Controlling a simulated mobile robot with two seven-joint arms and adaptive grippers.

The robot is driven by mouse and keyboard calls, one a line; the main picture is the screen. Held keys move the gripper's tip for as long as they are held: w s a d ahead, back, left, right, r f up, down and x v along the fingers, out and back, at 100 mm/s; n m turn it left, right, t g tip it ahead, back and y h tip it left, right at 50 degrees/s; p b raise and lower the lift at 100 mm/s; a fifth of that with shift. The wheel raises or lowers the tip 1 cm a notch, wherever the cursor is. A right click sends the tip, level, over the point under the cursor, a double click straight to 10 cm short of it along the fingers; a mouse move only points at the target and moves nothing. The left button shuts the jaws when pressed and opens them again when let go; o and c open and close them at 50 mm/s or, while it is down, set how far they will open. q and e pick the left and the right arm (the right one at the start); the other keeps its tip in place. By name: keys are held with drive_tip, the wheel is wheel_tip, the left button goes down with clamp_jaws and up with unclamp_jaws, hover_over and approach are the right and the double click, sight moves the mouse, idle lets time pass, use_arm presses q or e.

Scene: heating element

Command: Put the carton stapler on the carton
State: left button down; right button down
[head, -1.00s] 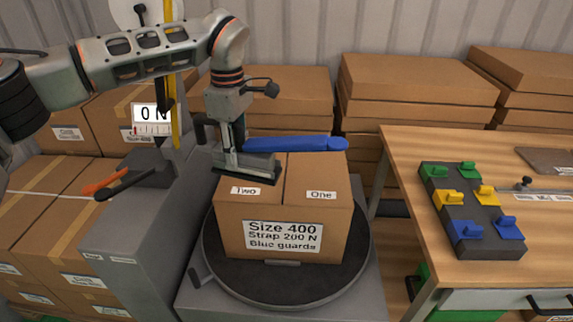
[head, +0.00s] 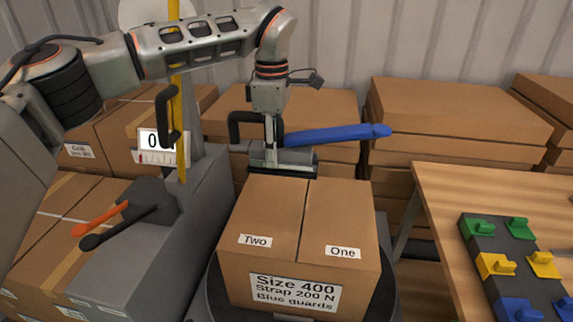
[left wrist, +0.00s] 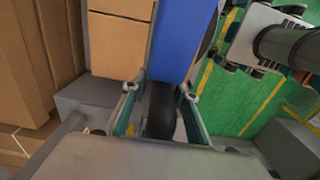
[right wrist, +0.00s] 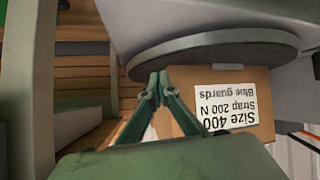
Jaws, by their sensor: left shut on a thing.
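The carton stapler, with a blue handle (head: 340,133) and a dark grey base (head: 285,170), is in my left gripper (head: 271,142). The gripper is shut on it; the blue handle (left wrist: 180,40) also shows in the left wrist view. The base appears at the far edge of the carton's top; I cannot tell whether it touches. The carton (head: 270,205) is closed, with flaps labelled "Two" and "One" and a front label "Size 400, Strap 200 N, Blue guards".
The carton stands on a dark round turntable (head: 387,300). A grey machine with orange and black levers (head: 105,215) stands to its left. A wooden table (head: 450,215) with green, yellow and blue guards is at the right. Stacked cartons (head: 450,105) stand behind.

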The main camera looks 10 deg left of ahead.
use_arm(q)
drive_tip(key=shift+w+f, duration=0.1)
drive_tip(key=shift+f, duration=8.65)
drive_tip(key=c, duration=1.6)
unclamp_jaws()
drive_tip(key=shift+f, duration=0.2)
drive_tip(key=shift+b, duration=0.3)
